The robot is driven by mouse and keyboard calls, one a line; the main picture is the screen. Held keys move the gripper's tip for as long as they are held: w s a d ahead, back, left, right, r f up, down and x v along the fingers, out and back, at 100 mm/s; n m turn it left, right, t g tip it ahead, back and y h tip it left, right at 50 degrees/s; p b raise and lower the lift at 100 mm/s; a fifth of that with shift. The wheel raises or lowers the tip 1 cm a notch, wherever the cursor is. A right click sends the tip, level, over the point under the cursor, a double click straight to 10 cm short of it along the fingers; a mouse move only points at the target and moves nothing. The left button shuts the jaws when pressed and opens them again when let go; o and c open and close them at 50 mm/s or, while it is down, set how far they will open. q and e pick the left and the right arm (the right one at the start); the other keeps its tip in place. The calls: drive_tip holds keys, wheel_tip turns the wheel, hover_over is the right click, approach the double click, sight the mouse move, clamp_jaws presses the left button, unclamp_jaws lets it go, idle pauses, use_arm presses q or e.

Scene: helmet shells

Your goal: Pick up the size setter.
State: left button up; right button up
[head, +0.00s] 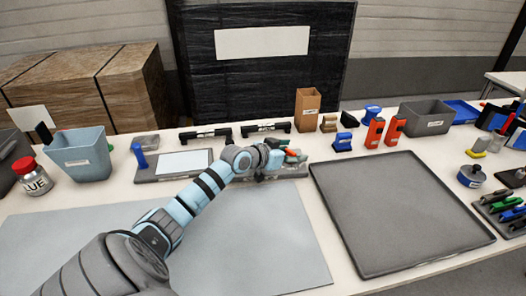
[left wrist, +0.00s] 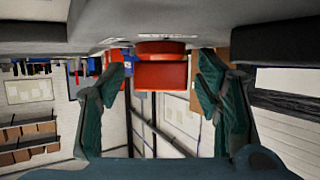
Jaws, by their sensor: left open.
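My left gripper (head: 285,154) is stretched out over the back middle of the table. A small red thing (head: 293,153) shows at its fingertips, mostly hidden by the gripper. In the left wrist view, which is upside down, a red block (left wrist: 162,72) stands between the two green fingers of the open left gripper (left wrist: 161,66). Gaps show on both sides of it, so the fingers look apart from it. It may be the size setter; no label confirms this. My right gripper is not in view.
A grey tray (head: 297,170) lies beneath the gripper. A brown box (head: 307,110), two red-orange upright items (head: 374,132) and a blue item (head: 342,142) stand to its right. A large dark mat (head: 400,212) lies bare at front right.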

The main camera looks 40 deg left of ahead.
use_arm(q)
drive_tip(key=shift+s, duration=0.1)
clamp_jaws()
drive_tip(key=shift+r, duration=0.15)
